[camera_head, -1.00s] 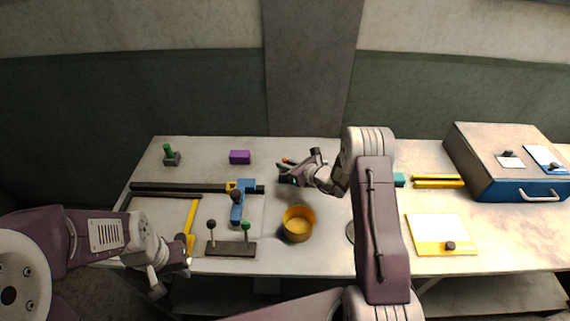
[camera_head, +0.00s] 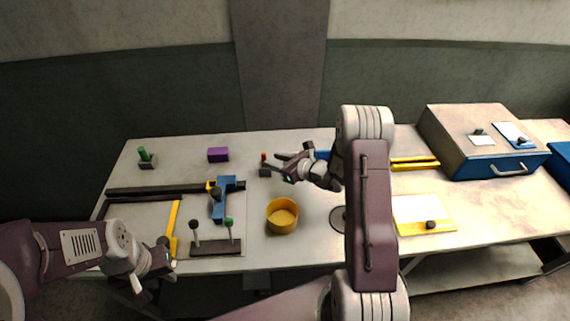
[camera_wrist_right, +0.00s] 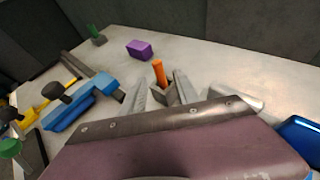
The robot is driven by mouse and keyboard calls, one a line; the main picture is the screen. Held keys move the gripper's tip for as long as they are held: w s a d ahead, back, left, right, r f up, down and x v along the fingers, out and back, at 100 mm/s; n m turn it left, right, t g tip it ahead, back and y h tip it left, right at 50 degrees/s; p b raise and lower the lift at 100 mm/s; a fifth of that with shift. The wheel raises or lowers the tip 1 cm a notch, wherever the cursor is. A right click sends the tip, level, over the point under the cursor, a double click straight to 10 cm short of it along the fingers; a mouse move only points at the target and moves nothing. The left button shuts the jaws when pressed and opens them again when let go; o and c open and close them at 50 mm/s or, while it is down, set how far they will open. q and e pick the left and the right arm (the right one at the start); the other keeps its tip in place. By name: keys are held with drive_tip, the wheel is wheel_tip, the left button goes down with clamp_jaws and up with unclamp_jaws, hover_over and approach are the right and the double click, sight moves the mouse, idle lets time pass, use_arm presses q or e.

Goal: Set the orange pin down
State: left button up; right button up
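The orange pin (camera_head: 263,157) stands upright in a small dark grey block (camera_head: 265,171) towards the back middle of the table. In the right wrist view the orange pin (camera_wrist_right: 159,72) and the grey block (camera_wrist_right: 165,96) show ahead of and between two spread fingers. My right gripper (camera_head: 281,164) is open, just right of the pin, with its fingers pointing at it; in its wrist view (camera_wrist_right: 157,83) no finger visibly presses on the pin. My left gripper (camera_head: 167,254) is low at the table's front left edge, by a yellow bar; its finger gap is unclear.
A green pin in a block (camera_head: 146,160) and a purple block (camera_head: 218,155) stand at the back left. A blue clamp-like part (camera_head: 224,199), a yellow bowl (camera_head: 282,216) and a dark stand with knobs (camera_head: 216,248) are nearer. A large box (camera_head: 487,146) fills the right.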

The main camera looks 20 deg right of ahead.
drive_tip(key=v, duration=0.6)
drive_tip(key=s+a+n+g+y, duration=0.2)
drive_tip(key=s+a+n+g, duration=0.6)
drive_tip(key=s+a+n, duration=0.4)
drive_tip(key=s+d+n+g+h, duration=0.1)
drive_tip(key=s+d+n+h, duration=0.2)
drive_tip(key=n, duration=0.6)
drive_tip(key=s+d+n+g+h, duration=0.1)
drive_tip(key=s+d+n+h, duration=0.2)
drive_tip(key=s+n+h, duration=0.2)
drive_tip(key=s+n, duration=0.3)
drive_tip(key=n, duration=0.1)
drive_tip(key=shift+d+f+g, duration=0.3)
drive_tip(key=shift+d, duration=0.1)
